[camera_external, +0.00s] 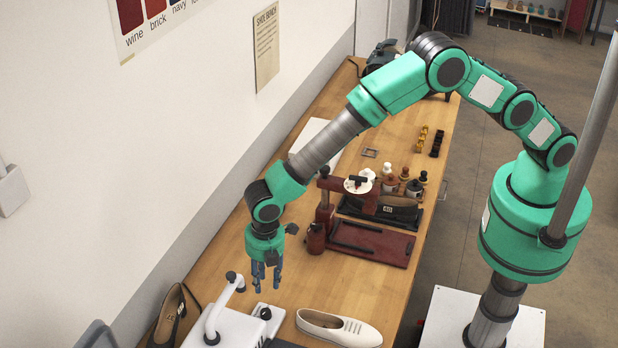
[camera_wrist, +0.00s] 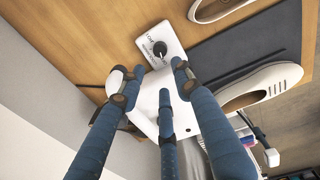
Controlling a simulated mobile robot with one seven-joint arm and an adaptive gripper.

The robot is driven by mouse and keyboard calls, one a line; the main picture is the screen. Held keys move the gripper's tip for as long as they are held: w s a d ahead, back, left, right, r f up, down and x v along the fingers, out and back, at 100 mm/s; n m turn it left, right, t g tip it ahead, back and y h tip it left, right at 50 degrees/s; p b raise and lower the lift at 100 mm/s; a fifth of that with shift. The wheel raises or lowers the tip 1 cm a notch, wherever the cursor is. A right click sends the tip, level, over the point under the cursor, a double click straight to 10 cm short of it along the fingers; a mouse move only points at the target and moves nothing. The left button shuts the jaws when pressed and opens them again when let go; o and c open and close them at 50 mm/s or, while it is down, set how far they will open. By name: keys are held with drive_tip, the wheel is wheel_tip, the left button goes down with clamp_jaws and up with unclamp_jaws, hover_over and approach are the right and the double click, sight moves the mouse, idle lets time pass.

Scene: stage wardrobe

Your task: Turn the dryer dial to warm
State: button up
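The dryer dial is a black round knob (camera_external: 265,313) on a small white panel at the bottom of the external view. In the wrist view the dial (camera_wrist: 159,49) sits on the white panel (camera_wrist: 172,38) with small dark lettering beside it, too small to read. Which mark the dial points to cannot be made out. The white dryer body (camera_external: 235,329) with a bent white tube (camera_external: 218,312) is beside the panel. My gripper (camera_external: 266,288) hangs fingers-down above the panel, apart from the dial. In the wrist view its blue fingers (camera_wrist: 154,76) are spread, with nothing between them.
A dark red press (camera_external: 370,242) with a black shoe stands behind on the wooden bench (camera_external: 335,290). A wall runs along the left.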

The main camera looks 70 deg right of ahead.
sight(264, 316)
drive_tip(key=shift+f, duration=0.1)
drive_tip(key=shift+w+f+p, duration=0.2)
drive_tip(key=shift+f+p, duration=0.2)
drive_tip(key=shift+f, duration=3)
drive_tip(key=shift+w+f+p, duration=0.15)
drive_tip(key=shift+f+p, duration=0.25)
drive_tip(key=shift+f, duration=3)
clamp_jaws()
